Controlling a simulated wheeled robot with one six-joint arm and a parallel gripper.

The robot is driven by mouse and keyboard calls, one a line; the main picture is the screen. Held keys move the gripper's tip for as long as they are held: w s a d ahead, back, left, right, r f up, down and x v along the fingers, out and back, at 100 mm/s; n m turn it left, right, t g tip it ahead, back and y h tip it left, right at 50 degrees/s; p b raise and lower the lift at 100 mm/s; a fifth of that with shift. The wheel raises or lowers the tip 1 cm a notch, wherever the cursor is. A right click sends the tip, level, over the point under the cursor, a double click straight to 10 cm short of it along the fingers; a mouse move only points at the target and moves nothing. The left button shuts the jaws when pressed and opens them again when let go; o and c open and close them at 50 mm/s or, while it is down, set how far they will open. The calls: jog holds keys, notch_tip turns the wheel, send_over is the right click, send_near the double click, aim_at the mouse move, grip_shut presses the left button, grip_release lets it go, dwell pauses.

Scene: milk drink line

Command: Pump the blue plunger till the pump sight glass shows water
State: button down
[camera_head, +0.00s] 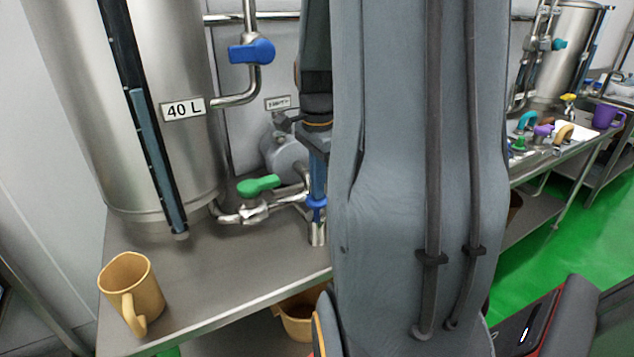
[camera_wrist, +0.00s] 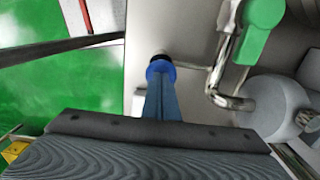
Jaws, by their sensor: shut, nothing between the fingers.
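The blue plunger (camera_head: 316,202) stands on a short metal cylinder (camera_head: 317,234) at the table's edge, beside the grey pump (camera_head: 284,155). My gripper (camera_head: 318,190) is shut and points straight down, its fingertips at the plunger's top, seemingly touching it. In the wrist view the plunger (camera_wrist: 160,66) shows as a blue ring just past the shut fingers (camera_wrist: 161,85). A small label (camera_head: 277,102) above the pump seems to read EMPTY. No pump sight glass showing water can be made out; my arm hides part of this area.
A steel tank (camera_head: 75,100) marked 40 L stands left, with a blue-handled valve (camera_head: 252,51) on its pipe. A green-handled valve (camera_head: 258,186) lies close left of the plunger. A yellow mug (camera_head: 148,280) stands at the front left. Bare tabletop (camera_head: 215,290) lies between.

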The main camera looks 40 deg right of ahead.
notch_tip(320, 180, down, 3)
jog(key=shift+r+b, duration=0.1)
jog(key=shift+b, duration=0.25)
jog(key=shift+s+a, duration=0.1)
jog(key=shift+r, duration=0.1)
notch_tip(320, 180, up, 5)
jog(key=p, duration=0.4)
notch_tip(320, 180, up, 9)
jog(key=b, duration=0.2)
jog(key=shift+r, duration=0.15)
dwell(1.3)
